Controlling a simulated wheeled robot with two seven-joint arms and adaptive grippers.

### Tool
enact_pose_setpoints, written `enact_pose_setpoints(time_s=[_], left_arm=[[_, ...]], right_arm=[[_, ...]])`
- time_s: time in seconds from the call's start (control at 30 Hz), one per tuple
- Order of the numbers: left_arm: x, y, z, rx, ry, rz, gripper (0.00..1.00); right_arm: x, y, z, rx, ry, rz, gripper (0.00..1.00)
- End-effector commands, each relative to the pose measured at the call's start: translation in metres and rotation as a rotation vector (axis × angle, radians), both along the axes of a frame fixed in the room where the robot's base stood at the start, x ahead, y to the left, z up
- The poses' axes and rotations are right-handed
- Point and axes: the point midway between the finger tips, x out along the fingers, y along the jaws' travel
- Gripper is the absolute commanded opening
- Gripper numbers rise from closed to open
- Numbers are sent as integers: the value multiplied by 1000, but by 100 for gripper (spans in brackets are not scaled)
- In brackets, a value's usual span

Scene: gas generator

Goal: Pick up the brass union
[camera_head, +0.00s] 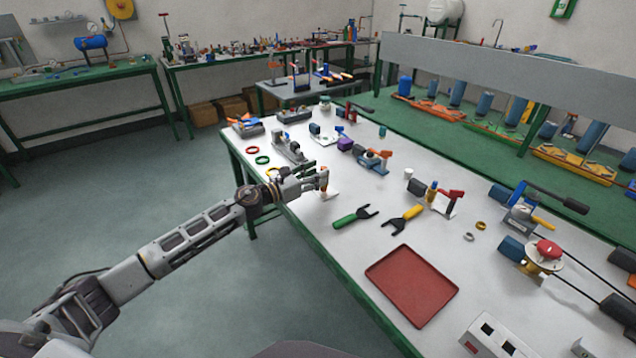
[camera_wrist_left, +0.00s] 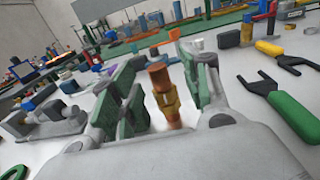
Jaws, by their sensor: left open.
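The brass union (camera_wrist_left: 165,98) stands upright between the two green-padded fingers of my left gripper (camera_wrist_left: 165,92) in the left wrist view. It has an orange-copper top and a yellowish brass body; its foot is partly hidden by the gripper. In the head view the union (camera_head: 323,176) shows as a small orange piece at the tip of my left gripper (camera_head: 316,181), above the white tabletop. The fingers are apart on either side of it, with a visible gap. I cannot tell whether either pad touches it. My right gripper is out of view.
Green-handled (camera_head: 350,218) and yellow-handled (camera_head: 403,219) wrenches lie right of the gripper. A red tray (camera_head: 411,285) lies nearer. Red (camera_head: 253,150), green (camera_head: 262,160) and yellow (camera_head: 273,171) rings lie along the table's left edge. Valve assemblies stand behind and at right.

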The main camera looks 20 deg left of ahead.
Motion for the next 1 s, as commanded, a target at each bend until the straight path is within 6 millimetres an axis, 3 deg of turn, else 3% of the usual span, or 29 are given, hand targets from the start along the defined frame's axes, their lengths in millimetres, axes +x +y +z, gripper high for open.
enact_pose_setpoints(time_s=[0.5,0.7,1.0], left_arm=[[31,-17,-1,0,-1,0,47],[33,-19,-2,0,0,0,47],[32,-19,-2,0,0,0,47]], right_arm=[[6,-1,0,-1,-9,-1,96],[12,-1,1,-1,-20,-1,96],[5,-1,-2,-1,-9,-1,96]])
